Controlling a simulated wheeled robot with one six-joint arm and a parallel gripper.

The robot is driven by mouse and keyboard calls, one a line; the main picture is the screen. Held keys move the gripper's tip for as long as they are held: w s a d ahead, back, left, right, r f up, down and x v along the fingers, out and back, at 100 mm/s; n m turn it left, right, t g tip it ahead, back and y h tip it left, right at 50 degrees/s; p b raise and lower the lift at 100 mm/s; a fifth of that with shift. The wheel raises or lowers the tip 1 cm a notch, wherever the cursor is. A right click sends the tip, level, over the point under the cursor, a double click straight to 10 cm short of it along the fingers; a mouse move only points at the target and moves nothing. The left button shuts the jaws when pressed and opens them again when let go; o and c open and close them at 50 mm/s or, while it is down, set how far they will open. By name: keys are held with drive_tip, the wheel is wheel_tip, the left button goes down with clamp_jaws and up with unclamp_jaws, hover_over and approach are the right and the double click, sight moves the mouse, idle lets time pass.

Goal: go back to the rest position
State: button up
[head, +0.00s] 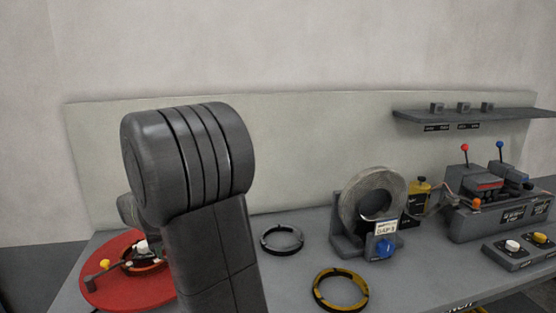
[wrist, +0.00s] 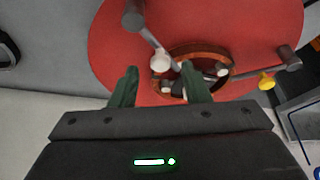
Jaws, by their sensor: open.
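My gripper (wrist: 159,82) is open in the wrist view, with two dark green fingers spread apart and nothing between them. Beyond the fingertips is a red round plate (wrist: 115,60), with a copper-brown ring (wrist: 187,51) on it. A grey bar with a white knob (wrist: 160,62) reaches over the ring. A yellow knob (wrist: 266,81) is at the right. In the head view the red plate (head: 95,290) is at the lower left, partly hidden by my arm. My gripper is hidden there. I cannot tell its height above the plate.
On the grey bench are a black ring (head: 282,239), a yellow-and-black ring (head: 340,290), a grey reel (head: 374,197) on a stand and a machine with red and blue levers (head: 490,208). A button box (head: 519,249) sits at the right. A shelf (head: 470,115) is on the back panel.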

drive_tip(key=shift+x, duration=0.85)
drive_tip(key=shift+s+r+n, duration=0.1)
drive_tip(key=shift+r+n, duration=0.05)
drive_tip(key=shift+n, duration=0.15)
drive_tip(key=shift+s+n+y, duration=0.3)
drive_tip(key=shift+n, duration=0.3)
drive_tip(key=shift+s+n+g, duration=0.25)
drive_tip(key=shift+n+g, duration=0.15)
drive_tip(key=shift+n, duration=0.3)
